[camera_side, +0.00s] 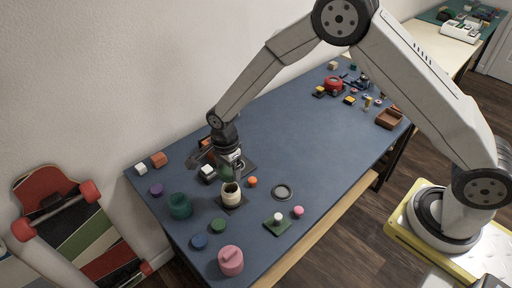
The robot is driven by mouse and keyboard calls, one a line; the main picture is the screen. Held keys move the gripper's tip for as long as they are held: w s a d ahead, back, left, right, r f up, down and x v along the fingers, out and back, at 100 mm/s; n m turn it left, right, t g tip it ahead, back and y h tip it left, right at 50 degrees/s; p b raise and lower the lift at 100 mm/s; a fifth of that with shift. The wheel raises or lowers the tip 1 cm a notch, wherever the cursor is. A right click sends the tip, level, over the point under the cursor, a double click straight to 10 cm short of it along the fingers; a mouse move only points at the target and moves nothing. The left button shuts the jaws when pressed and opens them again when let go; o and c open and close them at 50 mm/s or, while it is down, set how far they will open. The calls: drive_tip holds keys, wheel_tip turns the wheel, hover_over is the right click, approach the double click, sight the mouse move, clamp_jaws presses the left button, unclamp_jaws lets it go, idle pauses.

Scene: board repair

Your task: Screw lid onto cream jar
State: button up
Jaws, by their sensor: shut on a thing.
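The cream jar (231,196) stands upright on a dark square base near the left part of the blue table. Its dark round mouth shows at the top, uncovered. My gripper (228,169) points down just above and slightly behind the jar. It is shut on a small dark green piece (227,175), which looks like the lid and sits close over the jar's mouth. The gap between them is too small to judge. The fingertips are partly hidden.
Several small parts lie at the far end. The table's middle is clear.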

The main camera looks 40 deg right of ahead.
drive_tip(key=shift+f, duration=1.85)
drive_tip(key=shift+f, duration=1.35)
idle(3.0)
idle(0.4)
drive_tip(key=o, duration=1)
drive_tip(key=shift+c, duration=0.2)
drive_tip(key=c, duration=0.9)
drive_tip(key=shift+m, duration=0.3)
